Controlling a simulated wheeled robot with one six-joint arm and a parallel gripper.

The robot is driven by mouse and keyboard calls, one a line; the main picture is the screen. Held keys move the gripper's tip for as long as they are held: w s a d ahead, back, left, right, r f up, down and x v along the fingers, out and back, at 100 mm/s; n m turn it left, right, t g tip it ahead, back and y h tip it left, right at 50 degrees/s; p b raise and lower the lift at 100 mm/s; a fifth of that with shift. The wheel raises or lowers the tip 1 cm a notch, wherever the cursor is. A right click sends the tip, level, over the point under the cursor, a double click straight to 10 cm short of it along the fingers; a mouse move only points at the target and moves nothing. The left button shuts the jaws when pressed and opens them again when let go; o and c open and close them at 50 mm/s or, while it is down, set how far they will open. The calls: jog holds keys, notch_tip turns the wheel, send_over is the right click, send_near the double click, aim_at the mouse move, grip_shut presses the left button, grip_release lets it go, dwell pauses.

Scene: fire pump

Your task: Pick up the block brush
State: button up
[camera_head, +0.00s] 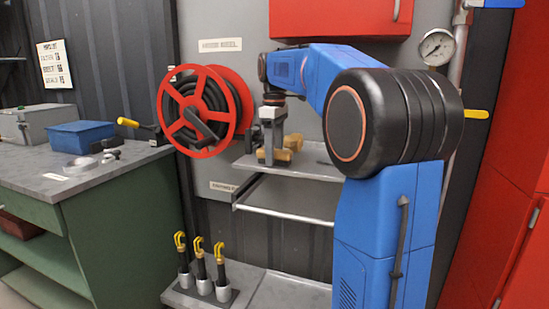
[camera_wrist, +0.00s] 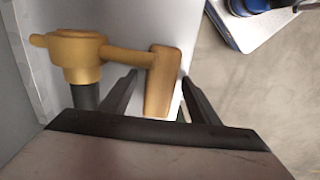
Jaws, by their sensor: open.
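An ochre piece, which I take to be the block brush (camera_head: 281,155), sits on the grey shelf beside my gripper (camera_head: 269,157). In the wrist view it has a block-shaped end (camera_wrist: 163,82), joined by a bar to a rounded head above a dark stub at left. My gripper (camera_wrist: 160,80) is open and points down, with its two dark fingers on either side of the block-shaped end. A gap shows between the fingers and the piece. Bristles cannot be made out, and the lower part of the block-shaped end is hidden by the gripper body.
A red hose reel (camera_head: 207,110) stands close left of my gripper. The grey shelf (camera_head: 320,172) has a rail below it. Several yellow-hooked tools (camera_head: 201,268) stand on the lower platform. A green workbench (camera_head: 95,220) is at left, and a red cabinet (camera_head: 500,170) is at right.

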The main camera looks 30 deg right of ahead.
jog(key=shift+c, duration=0.7)
jog(key=c, duration=1.1)
jog(key=shift+r, duration=0.1)
jog(key=shift+c, duration=0.2)
